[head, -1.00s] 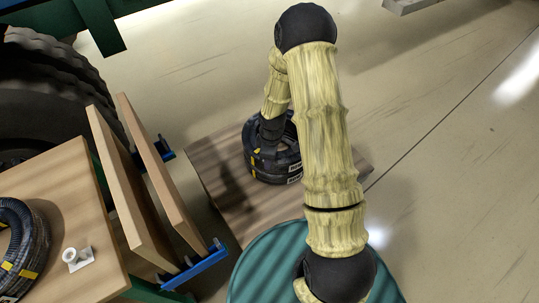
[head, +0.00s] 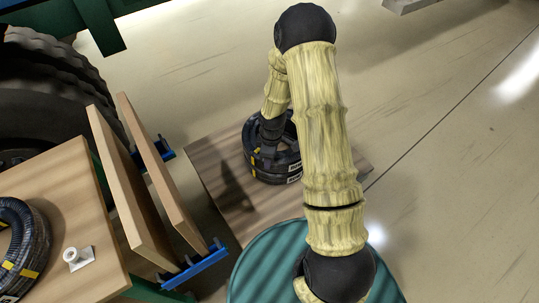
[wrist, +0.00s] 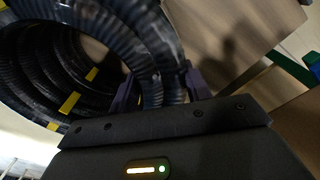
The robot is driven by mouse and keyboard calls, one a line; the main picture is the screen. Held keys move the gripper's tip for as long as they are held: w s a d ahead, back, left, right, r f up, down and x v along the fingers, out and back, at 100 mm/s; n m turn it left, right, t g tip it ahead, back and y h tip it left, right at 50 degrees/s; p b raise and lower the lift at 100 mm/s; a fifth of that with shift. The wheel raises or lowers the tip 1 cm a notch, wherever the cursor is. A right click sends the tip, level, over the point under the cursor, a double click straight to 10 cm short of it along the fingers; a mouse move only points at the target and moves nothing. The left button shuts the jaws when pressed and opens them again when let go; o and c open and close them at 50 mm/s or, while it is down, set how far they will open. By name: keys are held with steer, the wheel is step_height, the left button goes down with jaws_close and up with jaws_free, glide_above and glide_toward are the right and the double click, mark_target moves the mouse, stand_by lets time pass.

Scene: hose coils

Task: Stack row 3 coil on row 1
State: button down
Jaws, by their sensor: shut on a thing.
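A black ribbed hose coil (head: 288,158) with a white label lies on a wooden board on the floor, mostly behind my arm in the head view. A second label below it suggests another coil (head: 272,177) directly underneath. My gripper (head: 267,152) points down at the left part of the upper coil. In the wrist view my gripper (wrist: 165,88) is shut on the upper coil's hose (wrist: 110,30). Darker rings with yellow bands (wrist: 40,100) show beneath and through it. I cannot tell whether the two coils touch all round.
The wooden board (head: 215,195) has bare room left of the coils. Another coil with yellow bands (head: 38,262) lies on a wooden table at left, beside a small white fitting (head: 77,258). Upright planks (head: 165,185) with blue brackets stand between. A large tyre (head: 45,90) is behind.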

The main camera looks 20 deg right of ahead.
steer(key=shift+f+b, duration=0.35)
steer(key=shift+f, duration=0.15)
stand_by(1.1)
steer(key=c, duration=0.6)
jaws_free()
steer(key=shift+s+f, duration=0.1)
steer(key=shift+r, duration=0.2)
steer(key=shift+s+d+r+p, duration=0.1)
steer(key=shift+r+p, duration=2.95)
steer(key=shift+r, duration=0.35)
steer(key=r, duration=0.5)
steer(key=r+p, duration=0.1)
steer(key=r, duration=0.5)
steer(key=r+p, duration=0.1)
steer(key=r, duration=0.5)
steer(key=shift+s+d+r, duration=0.15)
steer(key=shift+s+d, duration=0.05)
steer(key=shift+s, duration=0.2)
